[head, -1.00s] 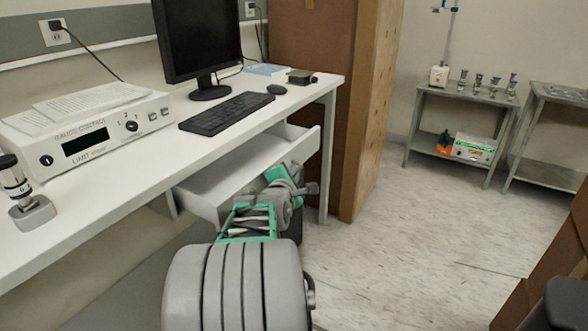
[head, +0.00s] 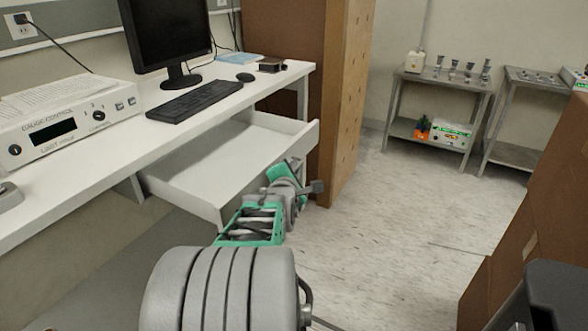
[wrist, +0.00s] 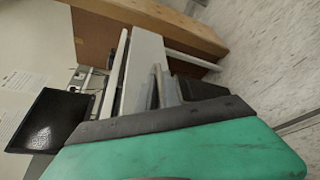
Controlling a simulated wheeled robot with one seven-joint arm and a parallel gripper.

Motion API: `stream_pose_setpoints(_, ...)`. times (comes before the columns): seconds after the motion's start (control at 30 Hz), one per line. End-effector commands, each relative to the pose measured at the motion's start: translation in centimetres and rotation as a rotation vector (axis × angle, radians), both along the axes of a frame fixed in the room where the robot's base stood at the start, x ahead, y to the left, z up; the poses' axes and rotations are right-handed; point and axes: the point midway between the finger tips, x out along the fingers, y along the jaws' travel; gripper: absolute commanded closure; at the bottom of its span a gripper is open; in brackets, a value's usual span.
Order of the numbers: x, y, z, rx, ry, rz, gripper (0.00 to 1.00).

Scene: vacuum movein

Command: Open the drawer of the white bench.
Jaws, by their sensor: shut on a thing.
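The white bench (head: 125,148) runs along the wall at the left. Its drawer (head: 215,168) stands pulled out well beyond the bench edge, and its inside looks empty. The drawer's white front also shows in the wrist view (wrist: 146,55). My gripper (head: 294,168) is at the outer side of the drawer front, shut on its handle. The fingers and handle are mostly hidden by my arm in the head view. In the wrist view, my dark fingers (wrist: 168,98) are close around a thin grey handle piece (wrist: 157,84).
On the bench are a gauge control box (head: 65,125), a monitor (head: 165,35), a keyboard (head: 194,99) and a mouse (head: 245,77). A tall brown cabinet (head: 345,100) stands just behind the bench's far end. Brown boxes (head: 535,210) are at the right. The floor (head: 385,220) between is open.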

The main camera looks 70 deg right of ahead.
Motion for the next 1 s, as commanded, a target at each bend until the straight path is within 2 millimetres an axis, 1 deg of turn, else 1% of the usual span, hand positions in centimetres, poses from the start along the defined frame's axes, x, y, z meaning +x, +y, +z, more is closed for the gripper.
stream_pose_setpoints(0.03, 0.0, 0.0, 0.1, -0.001, -0.002, 0.001, 0.9)
stream_pose_setpoints(0.13, 0.0, 0.0, 0.1, -0.001, -0.002, 0.001, 0.82)
stream_pose_setpoints(0.37, 0.0, 0.0, 0.1, 0.0, -0.001, -0.001, 0.82)
stream_pose_setpoints(0.43, -0.1, 0.3, 0.2, -0.001, -0.001, -0.001, 0.82)
stream_pose_setpoints(0.53, -0.5, 1.7, 0.7, -0.003, -0.002, 0.001, 0.82)
stream_pose_setpoints(0.7, -1.4, 5.1, 1.6, -0.004, -0.003, 0.002, 0.82)
stream_pose_setpoints(0.8, -1.7, 6.6, 1.8, -0.003, -0.002, 0.002, 0.82)
stream_pose_setpoints(0.9, -2.0, 7.3, 1.8, -0.001, -0.002, 0.001, 0.82)
stream_pose_setpoints(1.0, -2.0, 7.4, 1.7, -0.001, -0.001, -0.001, 0.82)
